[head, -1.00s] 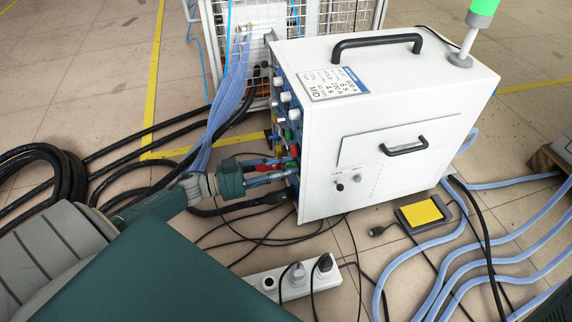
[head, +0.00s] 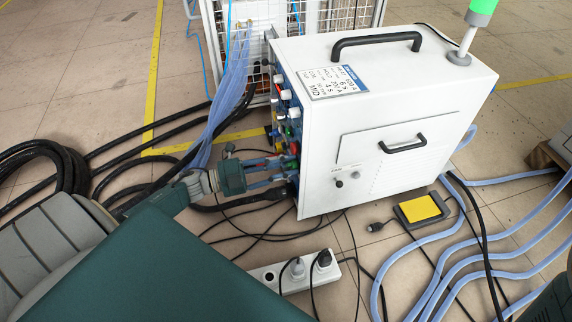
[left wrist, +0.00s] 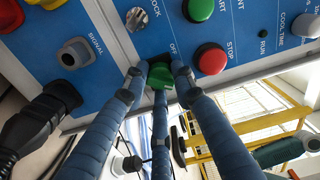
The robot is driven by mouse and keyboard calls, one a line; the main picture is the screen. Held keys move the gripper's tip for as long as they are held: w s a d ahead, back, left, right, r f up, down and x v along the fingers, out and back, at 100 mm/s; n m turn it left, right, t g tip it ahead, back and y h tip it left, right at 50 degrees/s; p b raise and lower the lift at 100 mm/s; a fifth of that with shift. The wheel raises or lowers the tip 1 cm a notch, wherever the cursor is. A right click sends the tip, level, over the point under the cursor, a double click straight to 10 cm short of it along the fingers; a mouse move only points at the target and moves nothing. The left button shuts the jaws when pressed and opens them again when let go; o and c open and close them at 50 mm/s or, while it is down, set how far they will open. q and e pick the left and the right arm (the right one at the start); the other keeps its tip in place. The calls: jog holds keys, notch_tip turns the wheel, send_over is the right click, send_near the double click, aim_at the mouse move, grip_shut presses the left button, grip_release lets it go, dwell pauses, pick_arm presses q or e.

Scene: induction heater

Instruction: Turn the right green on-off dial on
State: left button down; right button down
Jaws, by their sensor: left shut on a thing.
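The green on-off dial (left wrist: 160,75) is on the blue panel, beside the word OFF, in the left wrist view. My left gripper (left wrist: 159,72) has its blue-grey fingers shut around the dial, one on each side, with a third finger below. In the head view my left gripper (head: 286,171) reaches the left panel face of the white induction heater (head: 400,95), where its fingers hide the dial. My right gripper's fingers are not seen.
A red stop button (left wrist: 210,58) is close to the right fingertip, with a green button (left wrist: 198,9) above it. A silver lock (left wrist: 137,18) is up left. Black cables (head: 120,140), blue hoses (head: 440,250) and a power strip (head: 268,278) lie around the heater.

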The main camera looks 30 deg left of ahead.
pick_arm(q)
jog(key=shift+a+f+m, duration=0.1)
jog(key=shift+a+m, duration=0.1)
jog(key=shift+m, duration=0.7)
jog(key=c, duration=1.4)
grip_release()
jog(key=v, duration=1.2)
jog(key=shift+d, duration=0.1)
